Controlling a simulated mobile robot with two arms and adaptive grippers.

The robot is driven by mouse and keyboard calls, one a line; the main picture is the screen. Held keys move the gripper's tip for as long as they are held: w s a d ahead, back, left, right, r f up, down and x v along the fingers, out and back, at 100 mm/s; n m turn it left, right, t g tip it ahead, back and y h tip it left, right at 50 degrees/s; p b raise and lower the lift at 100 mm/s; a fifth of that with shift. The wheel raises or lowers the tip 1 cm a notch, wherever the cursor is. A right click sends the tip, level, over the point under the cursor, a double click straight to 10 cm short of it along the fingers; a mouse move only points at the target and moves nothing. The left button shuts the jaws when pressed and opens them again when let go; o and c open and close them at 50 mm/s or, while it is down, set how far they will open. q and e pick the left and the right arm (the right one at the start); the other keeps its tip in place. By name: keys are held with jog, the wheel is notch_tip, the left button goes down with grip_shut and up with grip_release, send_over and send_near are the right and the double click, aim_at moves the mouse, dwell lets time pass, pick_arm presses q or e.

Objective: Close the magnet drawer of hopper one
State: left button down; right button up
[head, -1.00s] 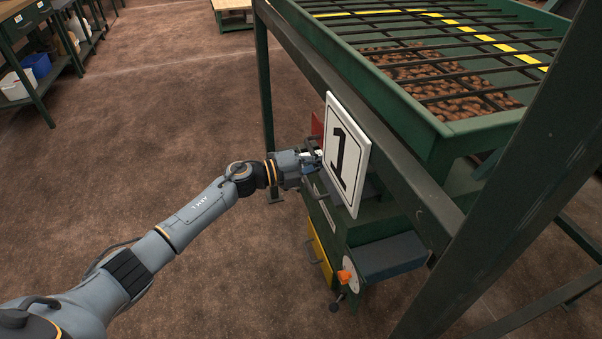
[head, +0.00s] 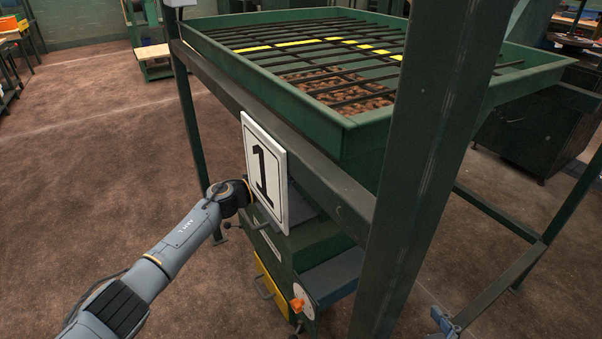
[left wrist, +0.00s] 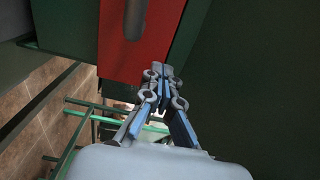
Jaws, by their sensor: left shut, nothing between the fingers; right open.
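Hopper one is a green frame bearing a white sign with a black 1 (head: 264,172). Under the sign is a green housing with a yellow front (head: 270,287) low on it. In the left wrist view a red panel (left wrist: 160,38) with a grey rounded handle-like part fills the top middle; I cannot tell for sure whether it is the magnet drawer's front. My left gripper (left wrist: 163,75) is shut and empty, its tips close to the red panel's lower edge; contact is unclear. In the head view it is hidden behind the sign. My right gripper (head: 445,322) is open at the bottom right.
A green tray (head: 350,125) with a black grid and brown lumps sits on top. A thick frame post (head: 415,190) stands right of the housing. An orange knob (head: 297,304) sticks out low on the housing.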

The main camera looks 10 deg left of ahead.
pick_arm(q)
jog(key=shift+r, duration=0.35)
